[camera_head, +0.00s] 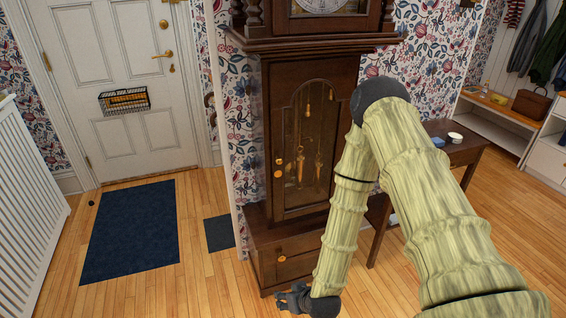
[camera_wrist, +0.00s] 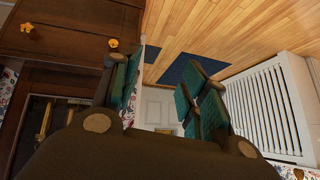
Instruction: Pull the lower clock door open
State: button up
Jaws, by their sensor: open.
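The tall dark wooden clock stands in the middle of the head view. Its lower door (camera_head: 300,267), in the base, looks shut and carries a round brass knob (camera_head: 281,259). My arm hides part of the base's right side. My gripper (camera_head: 284,299) is low in front of the base, below the knob and apart from it. In the wrist view my gripper (camera_wrist: 168,75) has its teal-padded fingers spread, with nothing between them. The clock's wood is at the left there, with two brass knobs; I cannot tell which belongs to the lower door.
The clock's upper glazed door (camera_head: 305,140) is shut, with pendulum parts behind it. A side table (camera_head: 468,150) stands right of the clock. A blue mat (camera_head: 130,230) lies before the white front door (camera_head: 120,90). A white railing (camera_head: 30,190) is at left.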

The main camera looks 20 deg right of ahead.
jog(key=w+d+r+t, duration=0.25)
jog(key=w+r, duration=0.35)
jog(key=w, duration=0.3)
jog(key=w+d+r+t, duration=0.1)
jog(key=w+r+t, duration=0.3)
jog(key=w+r, duration=0.4)
jog(key=t+h, duration=0.2)
jog(key=t, duration=0.2)
send_near(280, 162)
jog(key=w+p, duration=0.1)
jog(key=w, duration=0.9)
jog(key=shift+w+f+p, duration=0.1)
jog(key=shift+w+p, duration=0.25)
jog(key=shift+w, duration=0.05)
jog(key=shift+a, duration=0.1)
grip_shut()
